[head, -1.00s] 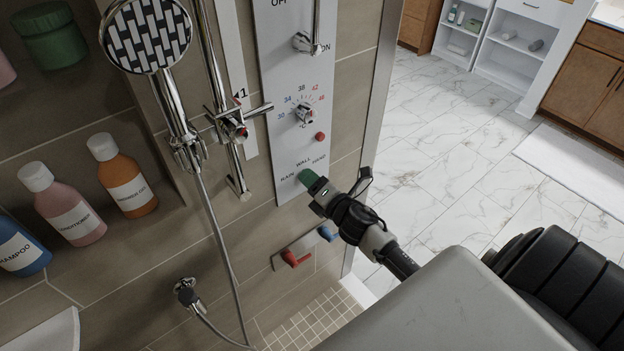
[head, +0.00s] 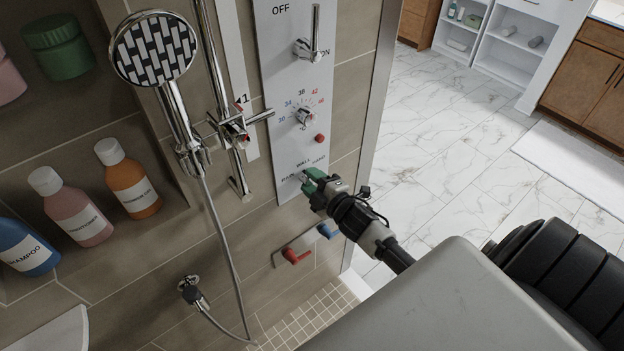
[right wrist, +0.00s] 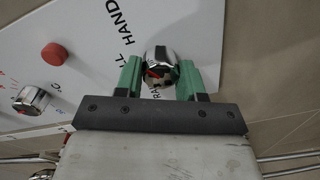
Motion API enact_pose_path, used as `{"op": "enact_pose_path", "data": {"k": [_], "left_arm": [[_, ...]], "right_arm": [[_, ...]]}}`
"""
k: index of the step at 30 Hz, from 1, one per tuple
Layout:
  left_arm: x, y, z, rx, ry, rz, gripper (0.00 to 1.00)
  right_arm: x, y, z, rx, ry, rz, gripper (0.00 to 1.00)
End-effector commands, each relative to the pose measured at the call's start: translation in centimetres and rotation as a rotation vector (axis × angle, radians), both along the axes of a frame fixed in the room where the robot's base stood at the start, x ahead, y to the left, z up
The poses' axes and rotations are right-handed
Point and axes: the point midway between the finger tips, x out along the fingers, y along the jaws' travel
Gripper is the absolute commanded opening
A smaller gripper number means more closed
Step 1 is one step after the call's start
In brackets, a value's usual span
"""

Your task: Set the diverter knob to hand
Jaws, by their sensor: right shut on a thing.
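The chrome diverter knob (right wrist: 160,66) sits low on the white shower panel (head: 288,85), among the labels RAIN, WALL and HAND. In the right wrist view a red mark shows on the knob's side near WALL and RAIN; its exact setting is hard to tell. My right gripper (head: 311,179) is at the knob, with one green finger on each side of it, shut on it. In the head view the fingers hide most of the knob. RAIN is partly covered in the right wrist view (right wrist: 160,80). My left gripper is not in view.
Above are a red button (head: 319,138), a temperature knob (head: 305,117) and a lever (head: 312,45). The hand shower (head: 155,50) and its hose hang left. Red (head: 295,256) and blue (head: 326,231) handles are below. Bottles (head: 128,180) stand in the niche. Open floor lies right.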

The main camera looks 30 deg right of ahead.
Motion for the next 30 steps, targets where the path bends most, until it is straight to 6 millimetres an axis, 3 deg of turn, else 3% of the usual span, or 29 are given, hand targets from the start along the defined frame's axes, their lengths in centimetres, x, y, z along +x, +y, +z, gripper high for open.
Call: {"op": "enact_pose_path", "data": {"k": [23,24,28,30], "left_arm": [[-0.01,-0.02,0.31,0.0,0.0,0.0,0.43],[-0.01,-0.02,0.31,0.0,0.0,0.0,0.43],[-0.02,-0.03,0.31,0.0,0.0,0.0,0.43],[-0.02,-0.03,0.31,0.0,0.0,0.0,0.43]], "right_arm": [[-0.03,-0.05,-0.08,0.101,0.01,-0.001,0.15],[-0.02,-0.04,-0.08,0.1,0.01,-0.001,0.43],[-0.02,-0.03,-0.06,0.1,0.009,0.0,0.63],[-0.02,-0.02,-0.05,0.099,0.009,0.0,0.64]]}}
